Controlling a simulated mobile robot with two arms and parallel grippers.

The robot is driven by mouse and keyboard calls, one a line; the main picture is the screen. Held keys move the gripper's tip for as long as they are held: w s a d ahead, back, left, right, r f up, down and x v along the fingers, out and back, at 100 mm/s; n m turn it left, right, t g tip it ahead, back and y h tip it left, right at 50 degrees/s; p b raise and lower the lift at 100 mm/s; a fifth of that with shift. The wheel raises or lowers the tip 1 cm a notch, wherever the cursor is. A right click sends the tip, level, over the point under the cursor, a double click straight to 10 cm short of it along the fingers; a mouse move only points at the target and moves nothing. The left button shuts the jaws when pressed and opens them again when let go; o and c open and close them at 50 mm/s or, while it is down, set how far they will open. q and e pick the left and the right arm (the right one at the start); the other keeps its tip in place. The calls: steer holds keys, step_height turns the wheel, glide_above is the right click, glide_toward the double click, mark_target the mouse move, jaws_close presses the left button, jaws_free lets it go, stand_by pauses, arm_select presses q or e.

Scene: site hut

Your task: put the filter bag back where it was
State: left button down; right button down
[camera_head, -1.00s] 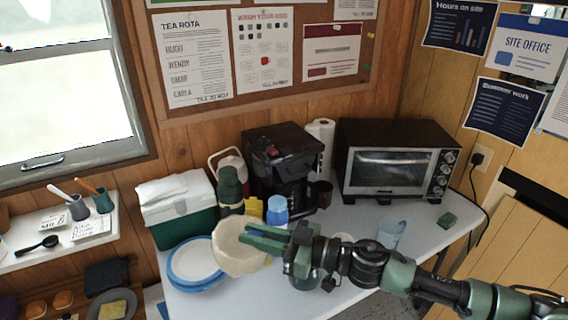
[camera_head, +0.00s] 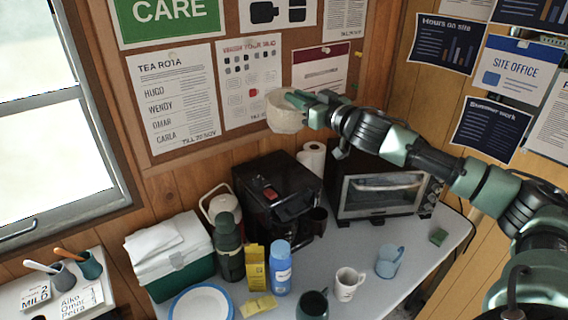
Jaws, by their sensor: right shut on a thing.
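My right gripper (camera_head: 303,99) is shut on the filter bag (camera_head: 284,112), a cream-white, cup-shaped thing. It holds the bag in the air, above the coffee maker and in front of the pinboard in the picture. The bag covers part of the papers behind it. The black coffee maker (camera_head: 277,190) stands below on the table, with a red patch on its top. My left gripper does not show.
On the white table (camera_head: 345,311) stand a toaster oven (camera_head: 381,194), a paper roll (camera_head: 312,158), a green flask (camera_head: 229,248), a yellow packet (camera_head: 254,267), a blue bottle (camera_head: 281,268), mugs (camera_head: 347,284), plates (camera_head: 201,305) and a green-white cool box (camera_head: 172,254).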

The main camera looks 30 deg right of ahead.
steer(key=shift+w+d+r+h, duration=0.25)
steer(key=shift+d+r+h, duration=0.05)
steer(key=shift+d+r, duration=0.4)
steer(key=shift+d, duration=0.2)
steer(key=shift+m, duration=0.3)
steer(key=f+b, duration=0.1)
steer(key=f, duration=0.5)
steer(key=shift+s+b, duration=0.2)
steer(key=shift+b, duration=0.1)
step_height(320, 180, down, 14)
steer(key=shift+r, duration=0.25)
steer(key=shift+b, duration=0.35)
steer(key=shift+f, duration=0.2)
steer(key=c, duration=1.3)
jaws_free()
steer(key=shift+w, duration=0.1)
steer(key=shift+c, duration=0.2)
steer(key=shift+r, duration=0.2)
